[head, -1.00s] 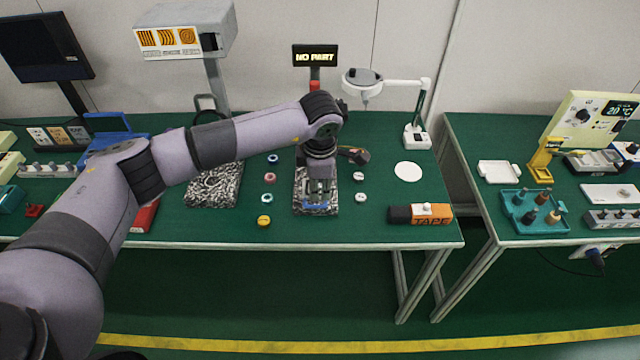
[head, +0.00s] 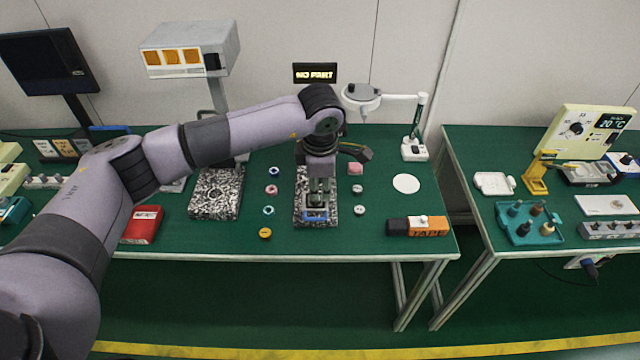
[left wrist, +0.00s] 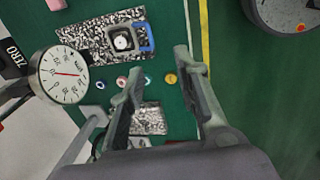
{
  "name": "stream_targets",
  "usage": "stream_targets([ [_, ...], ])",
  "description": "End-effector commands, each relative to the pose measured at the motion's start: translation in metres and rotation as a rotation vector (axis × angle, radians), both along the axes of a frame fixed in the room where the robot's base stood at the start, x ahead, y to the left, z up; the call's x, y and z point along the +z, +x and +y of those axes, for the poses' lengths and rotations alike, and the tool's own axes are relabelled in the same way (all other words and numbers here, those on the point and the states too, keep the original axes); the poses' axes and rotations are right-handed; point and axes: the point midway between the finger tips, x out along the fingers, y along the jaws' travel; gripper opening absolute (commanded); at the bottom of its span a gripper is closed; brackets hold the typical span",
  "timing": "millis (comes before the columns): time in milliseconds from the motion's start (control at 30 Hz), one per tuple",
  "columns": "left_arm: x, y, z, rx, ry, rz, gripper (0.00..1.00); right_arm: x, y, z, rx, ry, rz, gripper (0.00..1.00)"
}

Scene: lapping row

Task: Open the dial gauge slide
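The dial gauge (left wrist: 62,75), with a round white face and red needle, shows at the left of the left wrist view. It is hidden behind my arm in the head view. Its speckled granite base (left wrist: 92,48) carries a blue U-shaped frame around a grey block with a round white top (left wrist: 122,39). I take this blue-framed part (head: 315,214) for the slide; whether it is open I cannot tell. My left gripper (left wrist: 160,66) is open and empty, its fingers apart beside the blue frame. In the head view it (head: 318,187) hangs over the base. My right gripper is not in view.
A sign reading NO PART (head: 315,73) stands behind. An orange TAPE box (head: 428,227) lies near the front edge.

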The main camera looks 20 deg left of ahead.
Motion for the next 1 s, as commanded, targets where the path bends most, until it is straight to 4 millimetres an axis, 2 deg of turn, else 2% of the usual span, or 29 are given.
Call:
stream_targets([
  [300, 0.001, 0.000, 0.000, 0.000, 0.000, 0.000, 0.30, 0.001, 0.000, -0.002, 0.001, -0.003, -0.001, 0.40],
  [500, 0.000, 0.000, 0.000, 0.000, 0.001, -0.002, 0.30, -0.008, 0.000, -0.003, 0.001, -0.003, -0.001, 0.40],
  [767, 0.003, 0.000, 0.000, 0.000, 0.000, -0.001, 0.30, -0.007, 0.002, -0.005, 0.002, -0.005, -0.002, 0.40],
  [867, 0.011, -0.001, 0.000, 0.000, -0.001, -0.003, 0.30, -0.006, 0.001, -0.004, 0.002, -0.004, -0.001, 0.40],
  [1000, 0.035, -0.005, -0.001, -0.001, 0.000, -0.005, 0.30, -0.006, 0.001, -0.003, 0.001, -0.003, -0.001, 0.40],
])
